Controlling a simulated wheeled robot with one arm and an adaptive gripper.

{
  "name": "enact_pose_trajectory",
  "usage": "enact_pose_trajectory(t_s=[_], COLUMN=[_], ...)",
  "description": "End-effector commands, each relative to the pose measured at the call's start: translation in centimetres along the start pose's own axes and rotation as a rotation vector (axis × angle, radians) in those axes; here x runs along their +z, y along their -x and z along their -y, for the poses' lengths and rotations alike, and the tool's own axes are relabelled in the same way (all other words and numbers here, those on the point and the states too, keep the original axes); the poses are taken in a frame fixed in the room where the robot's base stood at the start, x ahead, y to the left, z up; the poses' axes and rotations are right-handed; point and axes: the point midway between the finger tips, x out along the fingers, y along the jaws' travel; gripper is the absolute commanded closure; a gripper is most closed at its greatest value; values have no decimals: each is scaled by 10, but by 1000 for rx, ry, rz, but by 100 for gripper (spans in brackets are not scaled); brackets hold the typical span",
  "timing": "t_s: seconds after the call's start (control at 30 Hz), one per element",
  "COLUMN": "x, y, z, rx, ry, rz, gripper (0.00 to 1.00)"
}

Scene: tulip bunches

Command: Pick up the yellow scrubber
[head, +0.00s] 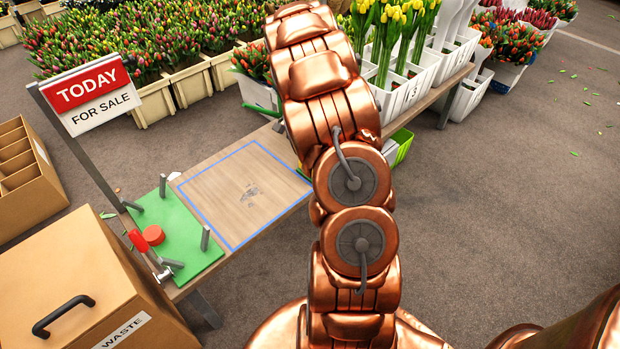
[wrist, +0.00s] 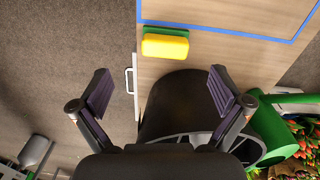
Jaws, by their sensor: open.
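The yellow scrubber (wrist: 165,46) is a small yellow block with a green layer along its far edge. In the wrist view it lies on the wooden table (wrist: 210,58) near its edge, just below the blue tape line. My gripper (wrist: 161,92) is open and empty, its two dark fingers spread wide. The scrubber is ahead of the fingertips, between them from side to side, with no contact visible. In the head view my copper arm hides the gripper and the scrubber.
A blue-taped square (head: 245,193) and a green mat (head: 178,243) with upright posts are on the table. White tulip crates (head: 408,95) stand at its far end. In the wrist view, a dark rounded object (wrist: 180,105) lies below the scrubber and a green cylinder (wrist: 272,130) at right.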

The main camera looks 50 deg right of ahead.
Motion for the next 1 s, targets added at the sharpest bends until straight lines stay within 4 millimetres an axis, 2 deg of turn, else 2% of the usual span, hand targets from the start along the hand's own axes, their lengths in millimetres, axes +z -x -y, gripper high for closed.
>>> enact_pose_trajectory(t_s=[0.03,0.1,0.3,0.77,1.0], x=[-12,-23,-41,-39,-30], y=[-23,-41,-66,-100,-130], z=[1,2,6,6,6], rx=[-6,-11,-29,-28,-26], ry=[-32,-68,-128,-135,-136], rz=[3,7,10,14,14], gripper=[0,0,0,0,0])
